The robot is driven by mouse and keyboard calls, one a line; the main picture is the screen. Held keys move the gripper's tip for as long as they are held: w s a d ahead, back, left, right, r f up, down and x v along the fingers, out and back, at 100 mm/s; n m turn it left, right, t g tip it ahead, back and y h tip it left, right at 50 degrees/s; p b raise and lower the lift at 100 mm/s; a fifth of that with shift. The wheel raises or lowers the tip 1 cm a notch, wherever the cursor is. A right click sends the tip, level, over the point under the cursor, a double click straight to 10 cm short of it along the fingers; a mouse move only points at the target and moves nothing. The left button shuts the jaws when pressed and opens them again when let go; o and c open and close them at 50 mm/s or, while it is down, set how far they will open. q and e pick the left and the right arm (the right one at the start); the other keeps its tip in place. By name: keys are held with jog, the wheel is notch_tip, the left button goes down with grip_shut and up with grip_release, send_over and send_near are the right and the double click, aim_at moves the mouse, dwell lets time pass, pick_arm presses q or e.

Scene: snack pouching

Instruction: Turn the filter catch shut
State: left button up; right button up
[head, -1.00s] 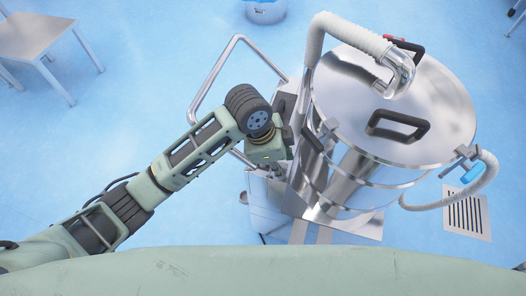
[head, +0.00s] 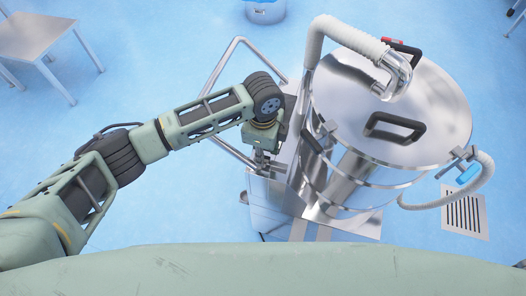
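A shiny steel drum (head: 365,175) with a round lid stands right of centre. A catch with a black lever (head: 311,142) sits on the drum's left side, just below the lid's rim. A second black lever with a red part (head: 404,47) shows at the back of the rim. I cannot tell for sure which is the filter catch. My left gripper (head: 266,162) hangs below its wrist, left of the drum and apart from the black lever. Its fingers are small and partly hidden, so their opening is unclear. My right gripper is out of view.
The lid carries a black handle (head: 395,128). A white ribbed hose (head: 345,33) arches over the lid. Another hose (head: 450,200) with a blue part hangs at the right. A bent metal push bar (head: 216,76) stands behind my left arm. A metal table (head: 35,35) is far left.

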pick_arm(q)
jog(key=shift+f, duration=0.65)
grip_shut()
jog(key=shift+d, duration=0.1)
